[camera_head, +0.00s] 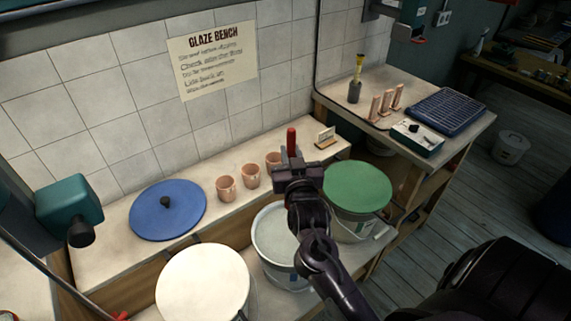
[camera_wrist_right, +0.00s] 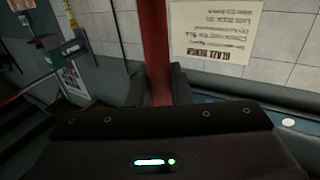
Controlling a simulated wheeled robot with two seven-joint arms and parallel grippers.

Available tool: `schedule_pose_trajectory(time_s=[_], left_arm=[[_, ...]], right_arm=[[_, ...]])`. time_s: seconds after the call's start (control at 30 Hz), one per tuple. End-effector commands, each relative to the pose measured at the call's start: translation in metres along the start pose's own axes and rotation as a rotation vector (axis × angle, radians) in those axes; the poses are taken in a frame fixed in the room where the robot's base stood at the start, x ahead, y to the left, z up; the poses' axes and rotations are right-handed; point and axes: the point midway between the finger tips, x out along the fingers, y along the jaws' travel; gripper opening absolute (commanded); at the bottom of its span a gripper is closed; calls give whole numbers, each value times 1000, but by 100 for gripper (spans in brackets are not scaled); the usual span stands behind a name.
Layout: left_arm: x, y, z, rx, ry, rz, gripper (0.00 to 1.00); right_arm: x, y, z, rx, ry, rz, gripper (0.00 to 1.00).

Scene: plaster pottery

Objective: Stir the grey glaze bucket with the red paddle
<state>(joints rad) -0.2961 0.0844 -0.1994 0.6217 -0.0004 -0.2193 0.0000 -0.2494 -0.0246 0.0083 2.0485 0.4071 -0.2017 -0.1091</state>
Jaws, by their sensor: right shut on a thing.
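The red paddle (camera_head: 291,142) stands roughly upright in my right gripper (camera_head: 297,172), which is shut on it; its top end sticks up above the jaws. In the right wrist view the red shaft (camera_wrist_right: 155,50) rises between the two dark fingers (camera_wrist_right: 160,88). The open grey glaze bucket (camera_head: 268,236) holds pale grey glaze and stands in the front row. My right gripper and forearm show above its right side and cover part of it. The lower part of the paddle is hidden, so I cannot tell whether it is in the glaze. My left gripper is not in view.
A white-topped bucket (camera_head: 202,283) stands left of the grey one, a green-lidded bucket (camera_head: 357,188) right. A blue lid (camera_head: 150,222) and several terracotta cups (camera_head: 226,189) lie on the bench behind. A side table (camera_head: 445,146) holds a blue rack (camera_head: 448,110).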

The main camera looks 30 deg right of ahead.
Motion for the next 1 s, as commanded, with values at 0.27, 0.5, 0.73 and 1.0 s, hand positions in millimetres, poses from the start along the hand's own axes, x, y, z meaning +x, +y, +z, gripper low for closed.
schedule_pose_trajectory(time_s=[0.27,0.5,0.73,1.0], left_arm=[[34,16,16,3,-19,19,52],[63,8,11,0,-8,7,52],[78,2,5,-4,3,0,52],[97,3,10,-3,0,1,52]], right_arm=[[0,0,33,0,1,0,0],[-1,0,61,0,1,-1,0],[-1,0,86,0,0,-1,0],[-1,0,118,0,0,0,0]])
